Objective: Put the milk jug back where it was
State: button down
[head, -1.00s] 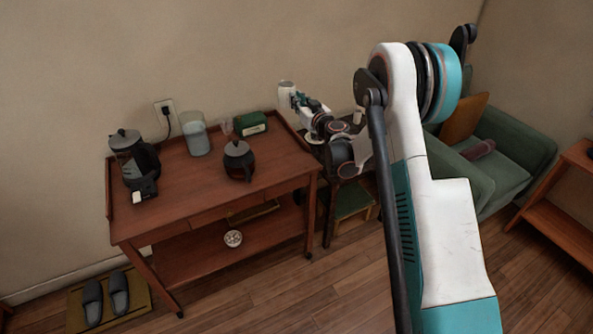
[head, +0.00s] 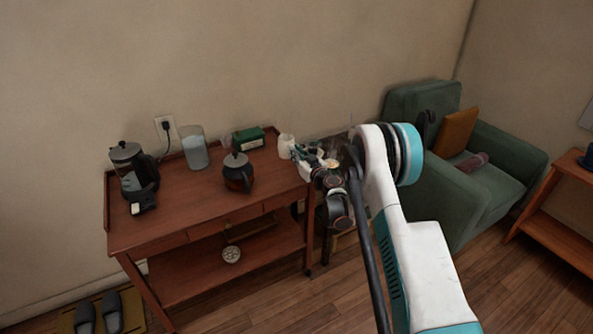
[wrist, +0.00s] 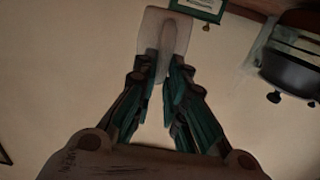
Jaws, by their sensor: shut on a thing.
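The milk jug (head: 286,142) is small and white. In the head view it shows at the back right end of the wooden trolley (head: 190,212), right of the green box. I cannot tell whether its base touches the trolley top. My gripper (head: 294,151) comes from the right and is shut on the jug. In the wrist view the jug (wrist: 153,30) sits between the fingertips of my gripper (wrist: 167,70), with its handle side toward the camera. The fingers hide part of its lower body.
The trolley top holds a green box (head: 248,139), a dark teapot (head: 238,176), a glass container (head: 194,152) and a coffee press (head: 130,168). The trolley has a raised rim. A green armchair (head: 470,185) stands to the right. The trolley's front middle is clear.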

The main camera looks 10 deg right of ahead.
jog(key=shift+f+b, duration=0.9)
jog(key=shift+f, duration=1.9)
jog(key=shift+f, duration=0.1)
jog(key=c, duration=1.6)
grip_release()
jog(key=shift+c, duration=0.2)
